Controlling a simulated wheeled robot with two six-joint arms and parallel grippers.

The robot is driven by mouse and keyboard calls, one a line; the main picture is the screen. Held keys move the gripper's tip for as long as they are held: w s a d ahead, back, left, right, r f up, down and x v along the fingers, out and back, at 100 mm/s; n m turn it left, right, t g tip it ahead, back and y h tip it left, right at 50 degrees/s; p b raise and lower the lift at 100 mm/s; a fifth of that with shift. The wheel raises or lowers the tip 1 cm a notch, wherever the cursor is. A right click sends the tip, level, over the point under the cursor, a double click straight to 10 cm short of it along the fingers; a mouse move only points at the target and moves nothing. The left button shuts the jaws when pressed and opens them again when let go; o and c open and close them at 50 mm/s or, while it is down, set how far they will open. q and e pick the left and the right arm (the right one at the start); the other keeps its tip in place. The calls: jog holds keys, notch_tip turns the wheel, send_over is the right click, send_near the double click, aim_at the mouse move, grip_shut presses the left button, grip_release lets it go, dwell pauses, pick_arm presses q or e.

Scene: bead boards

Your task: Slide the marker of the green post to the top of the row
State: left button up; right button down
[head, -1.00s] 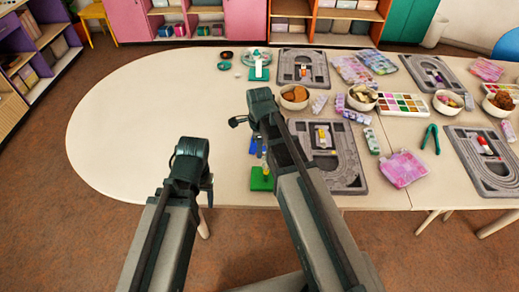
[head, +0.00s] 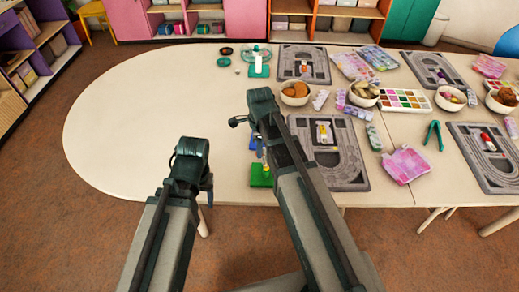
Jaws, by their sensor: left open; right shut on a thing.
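The green base (head: 261,176) of the green post stands near the front edge of the table, with a small yellowish piece of the post showing above it. My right gripper (head: 264,150) is directly above this base and beside the blue base (head: 254,143). It is shut on what appears to be the green post's marker; its fingertips and the marker are mostly hidden by my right arm. My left gripper (head: 208,190) is open and empty, left of the green base at the table's front edge.
A teal base with a white post (head: 259,65) stands at the back. Grey bead boards (head: 345,170), a bowl (head: 294,96) and pink-purple packs (head: 405,164) lie to the right. The left part of the table (head: 120,130) is clear.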

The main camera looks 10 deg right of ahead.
jog(key=c, duration=0.8)
grip_release()
jog(key=shift+r, duration=0.2)
notch_tip(320, 180, up, 14)
jog(key=p, duration=1.4)
jog(key=shift+f, duration=0.2)
jog(key=shift+f, duration=0.1)
jog(key=s+a+n, duration=0.3)
jog(key=s+n, duration=0.2)
jog(key=n, duration=0.3)
jog(key=s+a+n, duration=0.3)
jog(key=s+n, duration=0.1)
jog(key=n, duration=0.4)
jog(key=s+a+n+h, duration=0.1)
jog(key=s+a+n, duration=0.2)
jog(key=n, duration=0.6)
jog(key=shift+s+a, duration=0.2)
jog(key=shift+s, duration=0.45)
jog(key=shift+s+a, duration=0.15)
jog(key=shift+s, duration=0.5)
